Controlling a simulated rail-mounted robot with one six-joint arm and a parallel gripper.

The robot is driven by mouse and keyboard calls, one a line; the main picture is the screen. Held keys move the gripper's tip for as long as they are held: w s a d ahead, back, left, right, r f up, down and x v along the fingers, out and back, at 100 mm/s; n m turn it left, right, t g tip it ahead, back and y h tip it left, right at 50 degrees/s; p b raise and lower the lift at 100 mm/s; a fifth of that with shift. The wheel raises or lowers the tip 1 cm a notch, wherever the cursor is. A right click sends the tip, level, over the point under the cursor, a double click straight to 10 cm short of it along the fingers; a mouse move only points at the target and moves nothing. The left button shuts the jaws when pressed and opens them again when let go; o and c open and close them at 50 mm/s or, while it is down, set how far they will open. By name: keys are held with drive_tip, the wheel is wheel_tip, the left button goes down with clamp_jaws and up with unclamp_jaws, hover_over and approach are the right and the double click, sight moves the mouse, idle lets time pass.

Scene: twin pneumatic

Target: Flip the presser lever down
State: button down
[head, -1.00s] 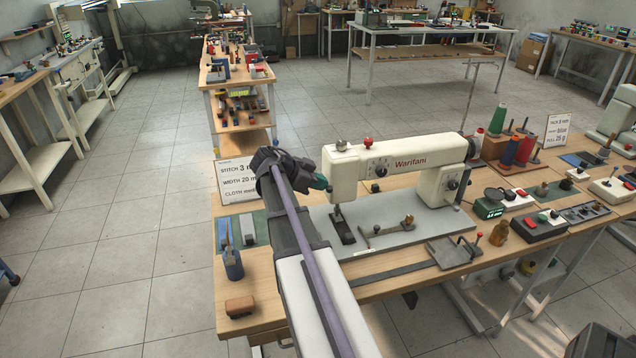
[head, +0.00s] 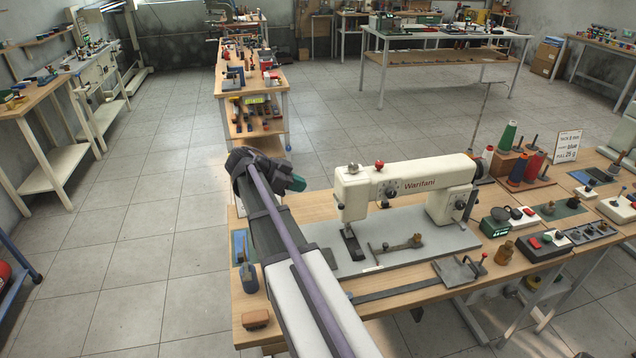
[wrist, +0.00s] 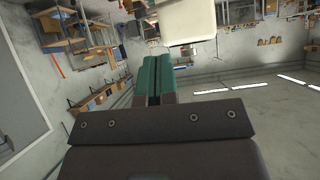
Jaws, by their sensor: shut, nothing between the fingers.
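The white sewing machine (head: 410,180) stands on its grey bed plate (head: 400,236) in the head view, with a red knob on top and dials on its front. Its black presser foot (head: 352,242) is under the left end of the head. I cannot make out the presser lever in either view. My gripper (head: 298,184) has green fingers and is left of the machine head, with a gap between them. In the wrist view the green fingers (wrist: 153,75) are together and empty. A pale block, apparently the machine head (wrist: 187,20), is just above and right of them.
Spools (head: 520,160), a control box (head: 541,246) and small parts crowd the table's right side. A small grey tray (head: 459,271) lies at the front.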

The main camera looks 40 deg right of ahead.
drive_tip(key=shift+v, duration=0.9)
drive_tip(key=shift+w+f, duration=0.1)
